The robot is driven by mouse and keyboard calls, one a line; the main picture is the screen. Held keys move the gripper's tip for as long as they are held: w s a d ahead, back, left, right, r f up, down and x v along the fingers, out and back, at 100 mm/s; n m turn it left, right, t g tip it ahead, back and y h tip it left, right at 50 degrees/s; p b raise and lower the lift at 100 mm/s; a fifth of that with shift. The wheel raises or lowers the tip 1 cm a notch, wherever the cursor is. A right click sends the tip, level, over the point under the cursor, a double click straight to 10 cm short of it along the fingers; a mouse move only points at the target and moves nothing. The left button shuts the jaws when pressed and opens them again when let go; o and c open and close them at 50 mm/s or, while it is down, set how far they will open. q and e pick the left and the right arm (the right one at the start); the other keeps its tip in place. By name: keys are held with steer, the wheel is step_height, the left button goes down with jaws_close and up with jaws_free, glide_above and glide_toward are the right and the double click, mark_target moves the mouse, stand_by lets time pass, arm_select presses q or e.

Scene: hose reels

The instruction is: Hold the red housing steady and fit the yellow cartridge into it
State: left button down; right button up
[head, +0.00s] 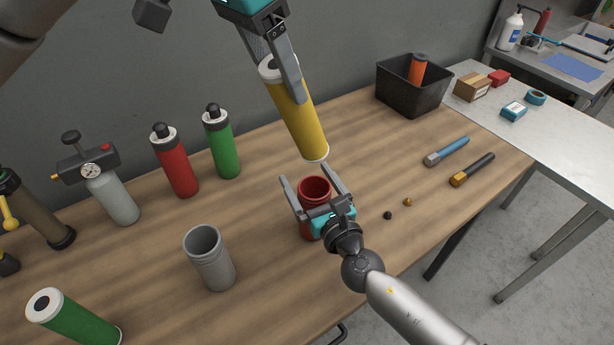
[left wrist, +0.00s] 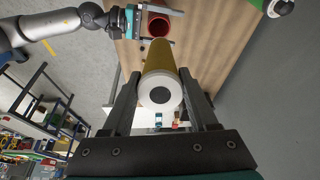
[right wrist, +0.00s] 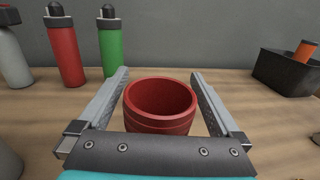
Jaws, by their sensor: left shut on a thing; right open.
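The yellow cartridge (head: 299,115) has white ends, one with a dark centre. My left gripper (head: 277,70) is shut on its upper end and holds it in the air, slightly tilted, above and a little left of the red housing. The cartridge also shows in the left wrist view (left wrist: 160,75). The red housing (head: 315,189) is an open, empty-looking cup standing upright on the table. My right gripper (head: 314,186) is open, with its fingers on either side of the housing. In the right wrist view the housing (right wrist: 160,103) shows gaps to both fingers.
A grey cup (head: 210,260) stands left of the housing. Red (head: 175,165) and green (head: 221,145) bottles stand behind. A green cylinder (head: 75,320) lies front left. A black bin (head: 400,92) holds an orange cylinder.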

mark_target(314, 177)
steer(key=shift+w+a, duration=0.15)
steer(key=shift+w, duration=0.15)
steer(key=c, duration=1.5)
arm_select(q)
steer(key=shift+w+d+f+g+y, duration=0.45)
steer(key=shift+w+d+f, duration=0.2)
steer(key=shift+w+d, duration=0.25)
steer(key=shift+w+d+f+g+y, duration=0.35)
steer(key=shift+w+d+f+y, duration=0.25)
steer(key=shift+w+d, duration=0.25)
arm_select(e)
steer(key=shift+o, duration=0.2)
arm_select(q)
steer(key=shift+w+d+f+g+y, duration=0.2)
steer(key=shift+d+f+g+y, duration=0.2)
steer(key=shift+f, duration=0.25)
step_height(314, 177, down, 18)
steer(key=shift+f, duration=0.1)
